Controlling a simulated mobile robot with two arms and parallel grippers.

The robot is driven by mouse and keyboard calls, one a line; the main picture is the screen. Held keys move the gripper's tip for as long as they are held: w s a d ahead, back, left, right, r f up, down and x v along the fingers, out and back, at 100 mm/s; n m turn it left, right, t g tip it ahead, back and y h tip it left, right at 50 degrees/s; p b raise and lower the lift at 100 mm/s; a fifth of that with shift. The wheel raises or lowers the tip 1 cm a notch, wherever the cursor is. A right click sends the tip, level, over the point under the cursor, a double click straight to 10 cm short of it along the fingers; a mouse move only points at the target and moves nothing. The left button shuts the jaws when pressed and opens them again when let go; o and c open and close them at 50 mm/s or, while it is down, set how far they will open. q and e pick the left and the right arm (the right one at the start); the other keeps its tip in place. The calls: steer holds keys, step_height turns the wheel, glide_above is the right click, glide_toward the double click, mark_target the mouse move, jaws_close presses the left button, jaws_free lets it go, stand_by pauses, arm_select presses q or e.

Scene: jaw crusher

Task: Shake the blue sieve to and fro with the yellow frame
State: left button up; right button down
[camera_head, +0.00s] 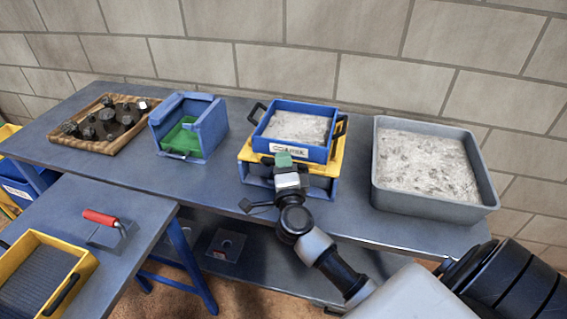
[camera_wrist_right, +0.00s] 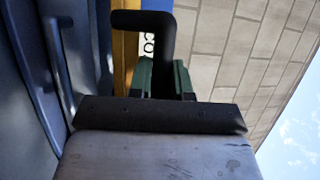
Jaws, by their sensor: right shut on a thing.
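The blue sieve (camera_head: 260,141) is a square tray with a label on its front and black handles at its left and right. Pale grey crushed material lies in it. It sits on the yellow frame (camera_head: 247,155), which rests on a blue stand on the bench. My right gripper (camera_head: 284,160) is at the front of the yellow frame, below the sieve's label. In the right wrist view, its green fingers (camera_wrist_right: 158,80) are shut on a black handle (camera_wrist_right: 165,45) that appears to belong to the yellow frame; its far end is partly hidden. My left gripper is not in view.
A grey tub (camera_head: 487,180) of pale material stands right of the sieve. A blue box with a green inside (camera_head: 207,128) and a wooden tray (camera_head: 84,146) of dark rocks stand left. A red-handled tool (camera_head: 100,218) and yellow tray (camera_head: 84,264) lie on the lower table.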

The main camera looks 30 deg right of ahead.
mark_target(289, 149)
steer(key=shift+w+d+r, duration=0.15)
steer(key=shift+w+d, duration=0.1)
steer(key=shift+d, duration=0.05)
steer(key=w+d+p, duration=0.2)
steer(key=d, duration=0.1)
steer(key=shift+w+d, duration=0.1)
steer(key=shift+w, duration=0.3)
steer(key=shift+w+d+f, duration=0.2)
steer(key=shift+d, duration=0.1)
steer(key=c, duration=1.3)
jaws_free()
steer(key=shift+c, duration=0.2)
steer(key=shift+s+a, duration=0.1)
steer(key=v, duration=1)
steer(key=shift+s+b, duration=0.25)
steer(key=shift+b, duration=0.15)
